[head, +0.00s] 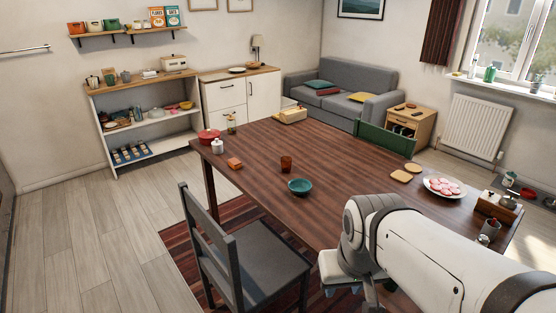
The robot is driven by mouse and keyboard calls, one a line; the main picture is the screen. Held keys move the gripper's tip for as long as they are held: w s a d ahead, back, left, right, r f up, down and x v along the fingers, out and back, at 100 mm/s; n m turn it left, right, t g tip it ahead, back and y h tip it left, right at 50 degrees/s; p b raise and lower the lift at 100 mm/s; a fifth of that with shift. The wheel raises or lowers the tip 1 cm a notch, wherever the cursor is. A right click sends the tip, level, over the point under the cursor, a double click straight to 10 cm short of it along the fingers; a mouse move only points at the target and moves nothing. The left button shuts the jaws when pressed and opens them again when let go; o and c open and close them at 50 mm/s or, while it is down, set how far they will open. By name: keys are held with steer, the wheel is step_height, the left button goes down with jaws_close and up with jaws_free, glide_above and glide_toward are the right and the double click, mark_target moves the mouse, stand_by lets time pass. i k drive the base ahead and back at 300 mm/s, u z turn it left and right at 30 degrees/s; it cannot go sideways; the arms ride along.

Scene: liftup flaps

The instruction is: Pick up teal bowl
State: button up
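The teal bowl (299,187) stands upright on the dark wooden table (262,155), close to the table's left edge, behind the chair. It looks empty. My gripper (342,290) is partly in view at the bottom, below the end of my white arm, nearer to the camera than the bowl and to its lower right. The gripper is apart from the bowl. Its fingers are small and mostly hidden or cut off, so I cannot tell whether they are open.
A brown cup (286,164) stands just behind the bowl. An orange block (234,163) and a white jar (217,147) are farther left. Coasters (402,176) and a plate of pink food (444,187) lie to the right. A grey chair (245,255) stands at the near edge.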

mark_target(298, 186)
steer(key=i, duration=1)
steer(key=z, duration=0.1)
